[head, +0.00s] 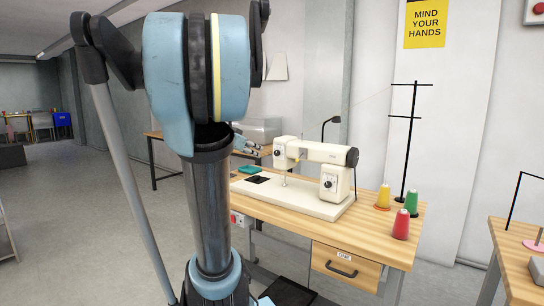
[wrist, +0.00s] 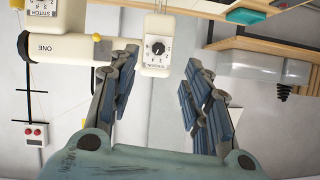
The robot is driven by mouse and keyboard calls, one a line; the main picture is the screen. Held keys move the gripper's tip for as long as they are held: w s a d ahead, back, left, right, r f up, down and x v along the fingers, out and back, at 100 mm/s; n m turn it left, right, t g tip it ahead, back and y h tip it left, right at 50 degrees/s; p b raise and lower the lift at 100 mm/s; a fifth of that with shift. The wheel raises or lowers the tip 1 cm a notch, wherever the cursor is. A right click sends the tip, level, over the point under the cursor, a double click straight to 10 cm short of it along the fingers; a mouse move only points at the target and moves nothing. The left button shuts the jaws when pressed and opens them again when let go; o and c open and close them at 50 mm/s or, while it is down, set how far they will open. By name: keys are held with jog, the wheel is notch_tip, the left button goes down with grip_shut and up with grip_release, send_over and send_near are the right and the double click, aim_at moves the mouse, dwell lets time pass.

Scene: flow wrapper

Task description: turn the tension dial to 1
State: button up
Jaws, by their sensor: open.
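The cream sewing machine (head: 320,152) stands on the wooden table. Its tension dial (wrist: 158,48), a black knob on a white numbered plate marked TENSION, appears upside down in the wrist view. In the head view the dial (head: 280,155) is small on the machine's left end. The dial's setting is too small to read surely. My gripper (wrist: 162,60) is open and empty, its two blue-grey fingers apart on either side of the dial plate in the picture. In the head view my gripper (head: 246,146) shows just left of the machine's head, apart from it.
A second dial, marked STITCH (wrist: 27,12), sits on the machine's pillar. Yellow (head: 383,197), green (head: 411,202) and red (head: 401,225) thread cones stand right of the machine by a black thread stand (head: 407,150). A clear bin (head: 262,130) stands behind.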

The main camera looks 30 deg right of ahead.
jog(key=w+d+r, duration=0.1)
jog(key=d, duration=0.1)
send_near(276, 154)
jog(key=shift+h, duration=0.3)
jog(key=x, duration=0.7)
jog(key=shift+w+d+f, duration=0.2)
jog(key=shift+w+f, duration=0.05)
jog(key=shift+f, duration=0.1)
jog(key=shift+c, duration=0.5)
grip_shut()
